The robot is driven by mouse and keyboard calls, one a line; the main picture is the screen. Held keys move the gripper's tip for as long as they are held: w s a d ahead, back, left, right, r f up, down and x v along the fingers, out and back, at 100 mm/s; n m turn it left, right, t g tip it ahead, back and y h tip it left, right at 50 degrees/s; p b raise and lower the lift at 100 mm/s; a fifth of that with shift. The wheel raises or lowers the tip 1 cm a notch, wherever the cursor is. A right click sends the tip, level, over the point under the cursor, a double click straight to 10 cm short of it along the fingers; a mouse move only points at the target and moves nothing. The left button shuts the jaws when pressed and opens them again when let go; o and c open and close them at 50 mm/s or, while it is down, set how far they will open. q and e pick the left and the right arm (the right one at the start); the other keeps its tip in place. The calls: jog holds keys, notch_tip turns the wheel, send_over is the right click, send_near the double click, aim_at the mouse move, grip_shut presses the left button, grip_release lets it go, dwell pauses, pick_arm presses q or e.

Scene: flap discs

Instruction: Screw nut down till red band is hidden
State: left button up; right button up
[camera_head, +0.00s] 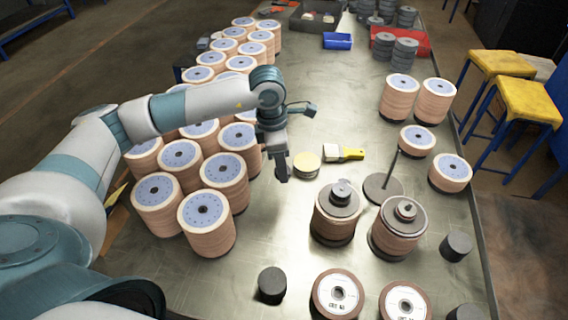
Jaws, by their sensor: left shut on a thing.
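Two stacks of tan flap discs stand right of centre, each topped by a dark grey plate. The left stack (333,226) carries a dark nut (341,190); the right stack (394,240) carries another nut (405,209) with a lighter centre. I cannot make out a red band on either. A thin upright rod on a round dark base (383,189) stands just behind them. My left gripper (283,176) points down, left of and behind the left stack and apart from it. It is shut on a small dark object that I cannot identify. My right gripper is not in view.
Many blue-topped disc stacks (206,221) crowd the table's left side; several more (403,97) stand at the right. A yellow-handled scraper (344,153) and pale round disc (307,164) lie near my left gripper. Dark cylinders (271,284) stand in front.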

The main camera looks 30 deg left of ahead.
pick_arm(q)
jog(key=m, duration=0.1)
jog(key=s+d+m, duration=0.1)
jog(key=m, duration=0.1)
jog(key=shift+d+r+b, duration=0.1)
jog(key=shift+d+b, duration=0.1)
jog(key=shift+b, duration=0.1)
jog(key=s+d+r+m+g+b, duration=0.1)
jog(key=s+m, duration=0.3)
jog(key=m, duration=0.7)
jog(key=s+d+r+m+g+y+b, duration=0.1)
jog(key=s+d+m, duration=0.3)
jog(key=m, duration=0.6)
jog(key=shift+s+d+m+b, duration=0.15)
jog(key=shift+s+m+b, duration=0.3)
jog(key=shift+b, duration=0.4)
